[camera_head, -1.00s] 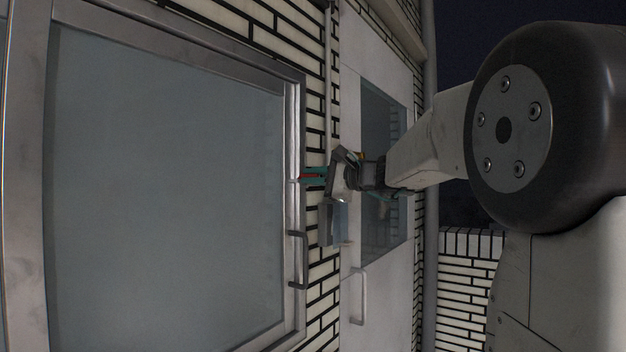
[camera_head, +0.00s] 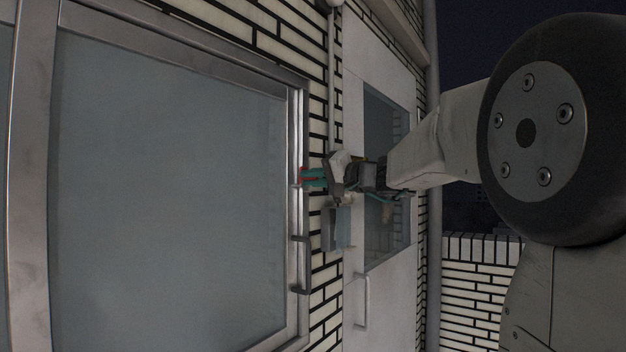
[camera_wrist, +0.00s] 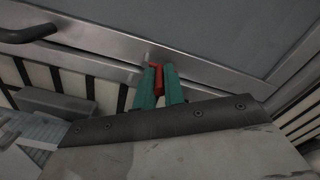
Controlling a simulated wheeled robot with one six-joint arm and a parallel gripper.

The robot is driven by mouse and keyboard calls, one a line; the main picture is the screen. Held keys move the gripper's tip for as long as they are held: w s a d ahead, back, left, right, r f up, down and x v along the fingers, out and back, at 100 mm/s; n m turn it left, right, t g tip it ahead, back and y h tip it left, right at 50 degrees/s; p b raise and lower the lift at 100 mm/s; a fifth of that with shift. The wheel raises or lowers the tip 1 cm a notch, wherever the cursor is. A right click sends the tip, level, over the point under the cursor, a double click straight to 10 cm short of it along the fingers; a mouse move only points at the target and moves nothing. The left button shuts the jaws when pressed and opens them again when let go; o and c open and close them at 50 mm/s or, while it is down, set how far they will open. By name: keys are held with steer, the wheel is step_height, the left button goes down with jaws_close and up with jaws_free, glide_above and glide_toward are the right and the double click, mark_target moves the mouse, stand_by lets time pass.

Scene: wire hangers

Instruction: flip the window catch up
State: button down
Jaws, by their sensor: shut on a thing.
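The window catch is a small red piece (camera_wrist: 157,80) on the metal window frame, seen between my fingers in the wrist view. In the head view only a little red of the catch (camera_head: 303,170) shows at the frame's right edge. My gripper (camera_head: 312,177) has teal fingers that reach left to the frame. In the wrist view my gripper (camera_wrist: 160,84) is shut on the catch, with one finger on each side. The fingers partly hide it, and I cannot tell its exact angle. The window (camera_head: 170,200) looks shut.
A dark window handle (camera_head: 303,265) sticks out below the catch. A grey box (camera_head: 336,228) is on the brick wall below my gripper. A white door (camera_head: 383,300) with a glass pane and a handle (camera_head: 363,300) stands to the right.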

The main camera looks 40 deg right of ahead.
steer(key=shift+a+n, duration=0.1)
steer(key=shift+n, duration=0.6)
steer(key=shift+f, duration=0.1)
steer(key=c, duration=1.5)
jaws_free()
steer(key=shift+s, duration=0.15)
steer(key=v, duration=0.7)
steer(key=shift+s, duration=0.3)
